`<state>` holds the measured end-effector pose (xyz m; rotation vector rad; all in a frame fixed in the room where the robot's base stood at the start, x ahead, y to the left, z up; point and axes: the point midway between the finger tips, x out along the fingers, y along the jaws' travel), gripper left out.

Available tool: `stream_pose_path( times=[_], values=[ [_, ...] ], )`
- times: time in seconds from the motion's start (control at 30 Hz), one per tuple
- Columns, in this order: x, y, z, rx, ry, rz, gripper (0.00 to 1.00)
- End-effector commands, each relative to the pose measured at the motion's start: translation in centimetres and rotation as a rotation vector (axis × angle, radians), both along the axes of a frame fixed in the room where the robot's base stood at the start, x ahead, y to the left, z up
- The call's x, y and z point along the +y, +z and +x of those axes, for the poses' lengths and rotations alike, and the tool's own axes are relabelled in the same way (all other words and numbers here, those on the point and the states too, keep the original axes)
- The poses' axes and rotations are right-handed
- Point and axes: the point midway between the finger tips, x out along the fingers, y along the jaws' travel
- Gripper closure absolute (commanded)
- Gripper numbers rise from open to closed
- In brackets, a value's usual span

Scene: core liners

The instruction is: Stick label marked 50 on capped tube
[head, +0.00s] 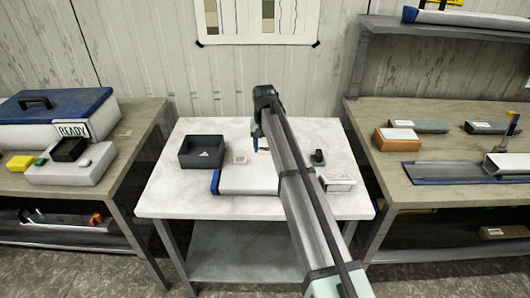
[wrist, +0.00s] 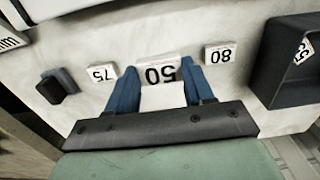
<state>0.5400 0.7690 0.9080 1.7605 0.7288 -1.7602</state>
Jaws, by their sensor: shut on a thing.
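The capped tube (head: 248,179) lies on the white table as a pale length with a blue cap at its left end. My arm crosses in front of its right part in the head view. My gripper (head: 261,145) is over the table just behind the tube. In the wrist view my gripper (wrist: 161,90) has its blue fingers shut on the label marked 50 (wrist: 160,72), which reads upside down. In the head view this label is too small or hidden to tell. I cannot tell whether it touches the table.
A label marked 75 (wrist: 101,74) and one marked 80 (wrist: 220,54) lie either side of the fingers. A dark tray (head: 184,153) holding a label stands at left. A small black object (head: 318,157) and a printed white block (head: 337,182) are at right.

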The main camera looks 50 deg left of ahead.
Motion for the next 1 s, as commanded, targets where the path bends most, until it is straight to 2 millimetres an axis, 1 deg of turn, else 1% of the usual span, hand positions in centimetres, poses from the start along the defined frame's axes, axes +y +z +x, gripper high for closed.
stream_pose_path(
  times=[0.03, 0.2, 0.3, 0.4, 0.53, 0.67, 0.87, 1.0],
  values=[
    [-1.4, 0.8, -1.5, -0.001, 0.001, 0.001, 0.73],
    [-4.6, 3.0, -5.1, -0.001, 0.002, 0.001, 0.73],
    [-6.1, 4.0, -6.8, -0.001, 0.001, 0.001, 0.73],
    [-7.2, 4.8, -8.0, -0.001, 0.001, 0.001, 0.73],
    [-7.9, 5.2, -8.8, 0.0, 0.001, 0.0, 0.73],
    [-8.0, 5.2, -8.9, 0.001, 0.0, -0.001, 0.73],
    [-8.0, 4.4, -8.9, 0.001, 0.0, -0.001, 0.73],
    [-8.0, 3.4, -8.9, 0.001, 0.0, -0.001, 0.73]
  ],
)
